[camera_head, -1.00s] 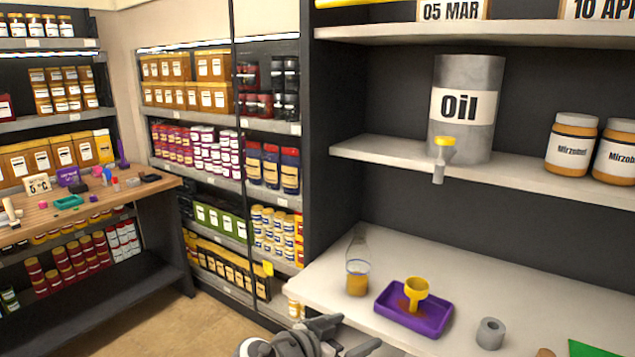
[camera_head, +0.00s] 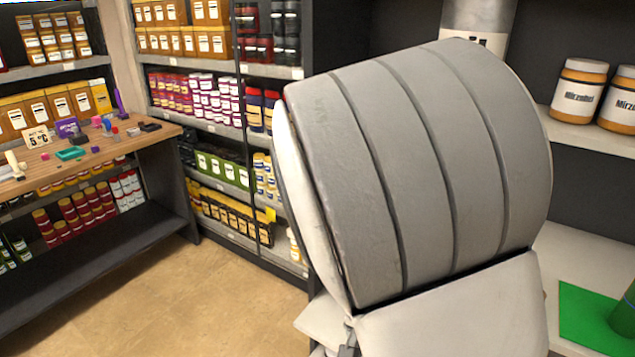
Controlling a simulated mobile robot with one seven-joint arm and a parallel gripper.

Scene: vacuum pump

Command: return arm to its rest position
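A large grey and white link of my arm fills the middle of the head view, close to the camera. My gripper is not in view. The arm link hides most of the white worktop (camera_head: 590,255) and what stands on it, and covers most of the oil canister (camera_head: 478,17) on the shelf behind. Only the canister's upper part shows above the arm.
A green mat (camera_head: 585,315) with a green object (camera_head: 624,312) lies at the lower right. Two Mirzobel jars (camera_head: 578,92) stand on the right shelf. A wooden table (camera_head: 95,155) with small items is at left. The floor (camera_head: 215,275) between is clear.

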